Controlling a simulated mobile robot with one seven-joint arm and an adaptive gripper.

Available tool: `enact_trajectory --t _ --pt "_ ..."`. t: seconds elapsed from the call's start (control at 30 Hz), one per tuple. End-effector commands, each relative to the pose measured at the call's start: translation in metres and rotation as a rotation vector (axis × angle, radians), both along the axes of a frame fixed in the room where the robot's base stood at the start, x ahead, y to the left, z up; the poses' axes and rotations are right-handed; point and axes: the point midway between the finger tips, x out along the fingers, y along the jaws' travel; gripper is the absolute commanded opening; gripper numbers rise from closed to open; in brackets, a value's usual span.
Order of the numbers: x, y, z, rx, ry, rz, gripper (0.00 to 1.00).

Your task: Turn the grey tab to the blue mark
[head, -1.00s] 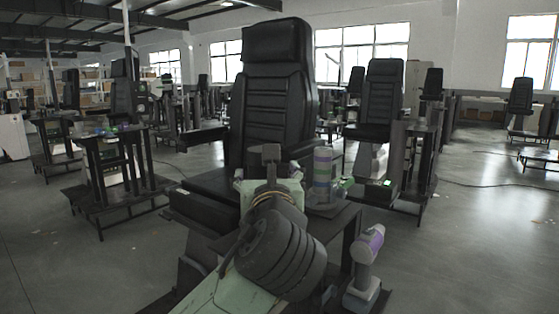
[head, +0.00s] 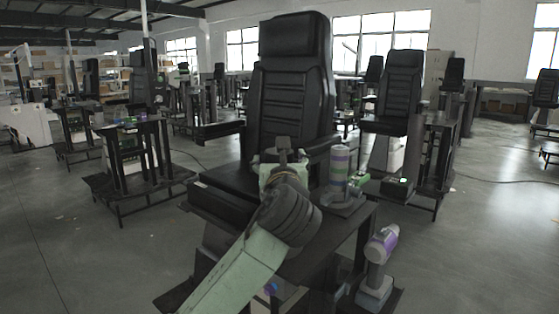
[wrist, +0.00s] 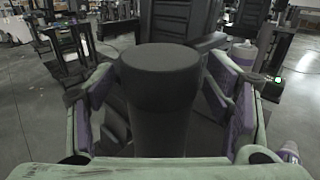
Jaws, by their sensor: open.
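My gripper (head: 283,162) is open in front of the black seat, with its light green fingers and purple pads apart in the wrist view (wrist: 165,100). A dark round-topped post (wrist: 160,75) stands between the fingers in that view, with gaps to the pads on both sides. A dark T-shaped piece (head: 284,147) shows at the gripper in the head view; I cannot tell whether it is that post. A small blue-violet spot (head: 270,288) shows low on the dark stand beside my arm. I cannot make out a grey tab in either view.
A purple and white device (head: 382,243) stands lower right. The black chair (head: 293,95) rises behind. Open floor (head: 480,240) lies to the right.

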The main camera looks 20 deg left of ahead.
Motion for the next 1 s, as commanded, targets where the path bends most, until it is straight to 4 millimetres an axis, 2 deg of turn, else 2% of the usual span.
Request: enact_trajectory --t 0.07,0.17,1.0 --pt "-0.0001 0.0000 -0.0002 0.000 0.000 0.000 0.72" --pt "-0.0001 -0.0002 -0.0001 0.000 0.000 0.000 0.67" --pt "-0.0004 -0.0002 0.0000 0.000 0.000 0.000 0.11"
